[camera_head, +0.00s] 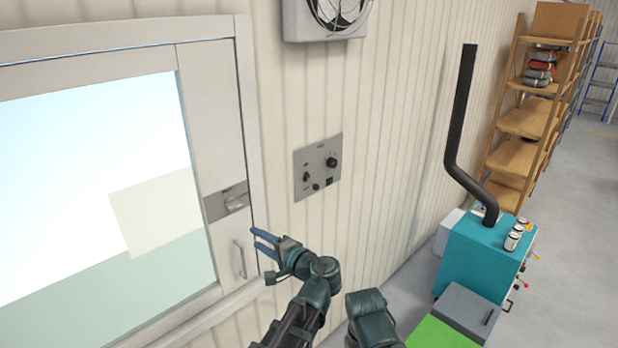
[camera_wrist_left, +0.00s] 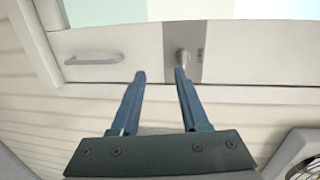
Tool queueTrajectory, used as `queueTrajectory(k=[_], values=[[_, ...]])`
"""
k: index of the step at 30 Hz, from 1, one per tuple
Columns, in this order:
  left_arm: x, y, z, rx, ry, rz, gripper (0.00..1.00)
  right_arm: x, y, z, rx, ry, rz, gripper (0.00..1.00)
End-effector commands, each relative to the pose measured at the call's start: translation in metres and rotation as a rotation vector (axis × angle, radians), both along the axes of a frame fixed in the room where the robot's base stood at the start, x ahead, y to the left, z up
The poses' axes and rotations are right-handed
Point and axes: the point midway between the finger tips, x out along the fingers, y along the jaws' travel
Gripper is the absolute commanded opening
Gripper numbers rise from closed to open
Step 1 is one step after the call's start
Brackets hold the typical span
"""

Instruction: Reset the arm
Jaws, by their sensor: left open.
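My left gripper (camera_head: 262,243) is in front of the wall beside the window frame, its blue fingers pointing left toward the frame's latch side. In the left wrist view the left gripper (camera_wrist_left: 160,76) is open, with nothing between its two fingers. The window latch (camera_wrist_left: 182,58) on its grey plate lies beyond the right fingertip; I cannot tell whether they touch. The latch also shows in the head view (camera_head: 234,201) above the gripper. A bar handle (camera_head: 240,259) is on the frame below the latch, and left of the fingers in the wrist view (camera_wrist_left: 94,60). My right gripper is not in view.
A control panel (camera_head: 318,167) is on the wall right of the window, and a fan (camera_head: 333,14) is above it. A teal machine (camera_head: 480,262) with a black pipe (camera_head: 459,120) stands at the right. Wooden shelves (camera_head: 522,122) stand behind it. Open floor lies at far right.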

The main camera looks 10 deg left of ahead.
Motion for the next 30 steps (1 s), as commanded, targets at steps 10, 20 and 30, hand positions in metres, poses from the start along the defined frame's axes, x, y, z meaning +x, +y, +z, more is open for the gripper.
queueTrajectory(k=[10, 20, 30], values=[[-0.077, 0.022, -0.138, -0.722, 0.209, 0.265, 0.45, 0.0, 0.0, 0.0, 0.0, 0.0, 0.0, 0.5], [-0.122, -0.025, -0.185, -1.191, 0.338, 0.386, 0.45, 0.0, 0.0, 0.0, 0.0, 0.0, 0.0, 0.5], [-0.146, -0.078, -0.222, -1.357, 0.455, 0.385, 0.45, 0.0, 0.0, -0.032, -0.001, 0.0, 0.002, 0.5]])
